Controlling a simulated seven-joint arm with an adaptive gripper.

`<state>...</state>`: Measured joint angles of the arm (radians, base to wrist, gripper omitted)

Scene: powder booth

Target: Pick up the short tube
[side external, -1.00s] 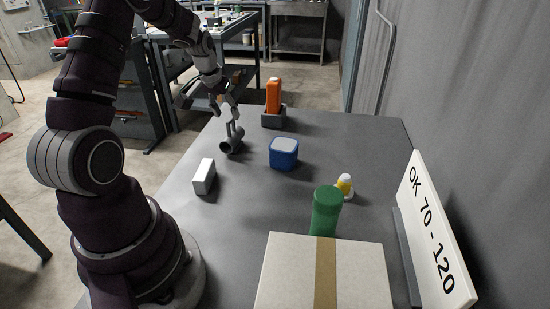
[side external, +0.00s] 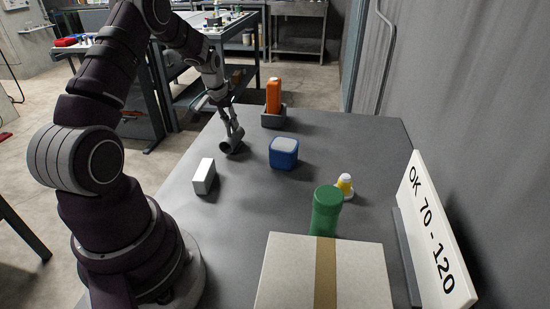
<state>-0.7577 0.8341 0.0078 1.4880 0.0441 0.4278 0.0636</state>
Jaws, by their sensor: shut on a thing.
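The short tube (side external: 230,147) is a dark grey hollow cylinder. It lies on its side on the grey table, with its round open end facing left toward the camera. A narrow part stood up from its top in the earlier view and is now largely hidden by the fingers. My gripper (side external: 233,131) points down at the tube from above and is shut on it. The tube still looks to be at table height; any gap under it is too small to tell.
A blue box (side external: 283,153) stands right of the tube, and a white block (side external: 204,176) stands in front left. An orange bottle (side external: 273,95) sits in a grey holder (side external: 274,120) behind. A green cylinder (side external: 326,210), yellow-and-white bottle (side external: 345,186), cardboard box (side external: 285,270) and sign (side external: 435,230) are nearer.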

